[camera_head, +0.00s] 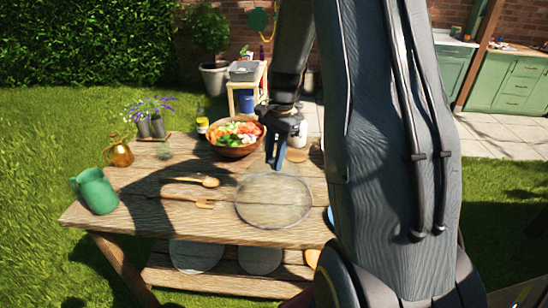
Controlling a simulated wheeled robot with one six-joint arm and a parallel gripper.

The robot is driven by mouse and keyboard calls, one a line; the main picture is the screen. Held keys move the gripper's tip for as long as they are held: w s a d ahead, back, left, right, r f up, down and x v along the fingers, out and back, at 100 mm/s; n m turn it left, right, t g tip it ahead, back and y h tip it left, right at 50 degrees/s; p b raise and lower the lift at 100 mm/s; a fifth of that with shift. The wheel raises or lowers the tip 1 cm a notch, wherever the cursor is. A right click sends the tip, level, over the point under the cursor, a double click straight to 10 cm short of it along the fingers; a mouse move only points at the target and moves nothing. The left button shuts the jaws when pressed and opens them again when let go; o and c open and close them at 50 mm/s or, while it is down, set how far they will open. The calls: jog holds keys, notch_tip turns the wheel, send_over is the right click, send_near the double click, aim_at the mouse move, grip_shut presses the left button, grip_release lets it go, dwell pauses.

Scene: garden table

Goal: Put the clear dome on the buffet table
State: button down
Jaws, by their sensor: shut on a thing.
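The clear dome (272,205) is a see-through round cover over the front right part of the wooden table (145,228). My gripper (275,158) points down at the top of the dome and is shut on it. Whether the dome's rim touches the tabletop or is slightly above it, I cannot tell. My arm hides the right end of the table.
A wooden salad bowl (234,149) stands behind the dome. A wooden spoon (192,181) and fork (190,201) lie left of it. The front left tabletop is clear.

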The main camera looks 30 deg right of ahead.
jog(key=shift+f, duration=0.1)
jog(key=c, duration=1.4)
grip_release()
notch_tip(320, 180, up, 12)
jog(key=d+b, duration=0.2)
jog(key=b, duration=0.2)
jog(key=s+a+f+n+t+h, duration=0.1)
jog(key=s+a+f+n, duration=0.4)
jog(key=s+a+n, duration=0.2)
jog(key=s+a+f+n, duration=0.5)
jog(key=s+a+n, duration=0.3)
jog(key=a, duration=0.2)
jog(key=shift+a+f+n+t+h, duration=0.2)
jog(key=shift+f+n+t+h, duration=0.1)
jog(key=shift+n+t+h, duration=0.1)
jog(key=shift+s, duration=0.1)
